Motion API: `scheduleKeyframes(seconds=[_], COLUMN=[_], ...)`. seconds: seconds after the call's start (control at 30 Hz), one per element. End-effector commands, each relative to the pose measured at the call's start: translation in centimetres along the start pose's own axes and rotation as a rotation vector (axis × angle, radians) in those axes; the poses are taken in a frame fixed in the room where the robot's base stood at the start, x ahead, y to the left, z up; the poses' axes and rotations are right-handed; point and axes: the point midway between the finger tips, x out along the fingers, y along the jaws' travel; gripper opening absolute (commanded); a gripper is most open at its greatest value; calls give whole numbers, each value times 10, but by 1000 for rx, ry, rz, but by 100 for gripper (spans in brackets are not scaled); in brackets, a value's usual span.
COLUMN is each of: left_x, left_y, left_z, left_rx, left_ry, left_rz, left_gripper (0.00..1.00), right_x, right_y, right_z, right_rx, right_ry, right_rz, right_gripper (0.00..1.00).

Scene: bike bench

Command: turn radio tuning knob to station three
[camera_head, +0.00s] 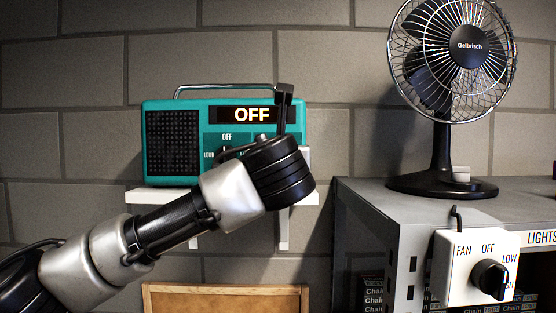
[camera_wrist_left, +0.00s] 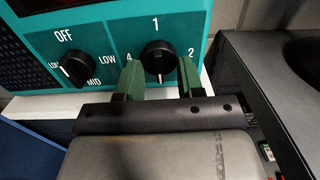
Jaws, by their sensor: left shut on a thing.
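The teal radio (camera_head: 172,108) stands on a white wall shelf, its display reading OFF. In the left wrist view the black tuning knob (camera_wrist_left: 157,56) has labels 1 above, 2 at right and 4 at left. Its white mark is at the bottom; any label below is hidden behind my gripper. My left gripper (camera_wrist_left: 160,76) has one green finger on each side of this knob and is shut on it. In the head view my wrist hides the knob and fingers. The volume knob (camera_wrist_left: 68,67) is left of it, its white mark at lower left. My right gripper is not in view.
The white shelf (camera_head: 140,196) carries the radio. A black fan (camera_head: 442,160) stands on a grey cabinet (camera_head: 365,200) at right, with a fan switch box (camera_head: 450,275) on its front. A wooden-framed board (camera_head: 225,290) is below the shelf. Brick wall is behind.

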Motion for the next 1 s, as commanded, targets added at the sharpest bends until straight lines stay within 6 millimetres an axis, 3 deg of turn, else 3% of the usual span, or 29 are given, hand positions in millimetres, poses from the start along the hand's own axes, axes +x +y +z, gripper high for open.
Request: scheduleKeyframes(seconds=[0.33, 0.37, 0.5, 0.8, 1.0], left_x=[1, 1, 1, -2, -28], left_y=[-2, -2, -1, -1, -1], left_z=[-6, -6, -5, -3, -7], left_rx=[6, 6, 4, 2, 2], left_ry=[13, 13, 10, 4, 1], left_rz=[-2, -1, -1, -1, -3], left_gripper=[14, 41, 60, 60, 60], right_x=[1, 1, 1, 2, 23], right_y=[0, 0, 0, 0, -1], right_z=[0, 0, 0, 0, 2], right_rx=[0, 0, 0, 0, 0], right_ry=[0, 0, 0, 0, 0], right_rz=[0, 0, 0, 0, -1], right_gripper=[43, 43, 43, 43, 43])
